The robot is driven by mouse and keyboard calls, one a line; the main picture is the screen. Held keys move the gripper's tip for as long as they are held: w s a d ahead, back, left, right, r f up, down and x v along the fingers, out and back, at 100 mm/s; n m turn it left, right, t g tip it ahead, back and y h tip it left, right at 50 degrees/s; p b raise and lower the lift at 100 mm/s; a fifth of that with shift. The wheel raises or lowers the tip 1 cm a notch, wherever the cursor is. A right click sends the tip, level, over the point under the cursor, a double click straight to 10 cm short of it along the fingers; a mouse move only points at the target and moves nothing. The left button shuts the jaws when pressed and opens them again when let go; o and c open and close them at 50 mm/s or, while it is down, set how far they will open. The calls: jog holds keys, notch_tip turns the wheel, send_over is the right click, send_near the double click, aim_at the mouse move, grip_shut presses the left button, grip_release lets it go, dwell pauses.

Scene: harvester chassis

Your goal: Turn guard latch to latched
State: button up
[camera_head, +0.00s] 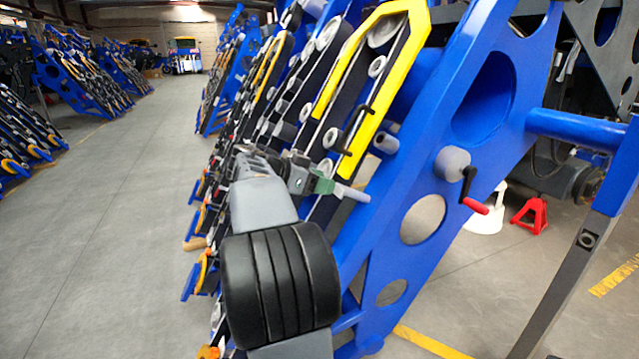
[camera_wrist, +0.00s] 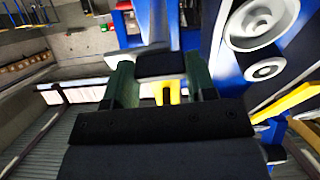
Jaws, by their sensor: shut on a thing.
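My gripper (camera_head: 318,184) is at the lower end of the yellow guard (camera_head: 378,118), beside the blue frame plate (camera_head: 415,175) in the head view. In the wrist view its two green fingers (camera_wrist: 160,66) stand on either side of a dark block, which I take to be the guard latch (camera_wrist: 160,64). In the head view the gripper hides most of the held part, and a grey stub (camera_head: 350,192) shows just right of the fingers. The latch's exact angle cannot be told.
A crank with a red handle (camera_head: 474,207) sticks out of the blue plate on the right. A red jack stand (camera_head: 531,217) stands on the floor behind. Pulleys and belts crowd the machine around the gripper. The grey aisle (camera_head: 110,210) on the left is clear.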

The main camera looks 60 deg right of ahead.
jog(key=n, duration=0.4)
jog(key=shift+t+b, duration=0.3)
jog(key=shift+b, duration=0.1)
jog(key=n, duration=0.5)
jog(key=shift+r+t+p, duration=0.15)
jog(key=shift+t+p, duration=0.2)
jog(key=shift+t, duration=0.05)
jog(key=n+p, duration=0.2)
jog(key=n, duration=0.2)
jog(key=shift+r+n, duration=0.1)
jog(key=shift+n, duration=0.3)
jog(key=shift+n+t+p, duration=0.4)
jog(key=shift+n+p, duration=0.8)
jog(key=shift+n, duration=0.9)
jog(key=o, duration=0.9)
jog(key=shift+f, duration=0.25)
jog(key=shift+o, duration=0.2)
jog(key=v, duration=1.3)
jog(key=shift+w+a+r, duration=0.2)
jog(key=shift+a+r, duration=0.05)
jog(key=shift+r, duration=0.05)
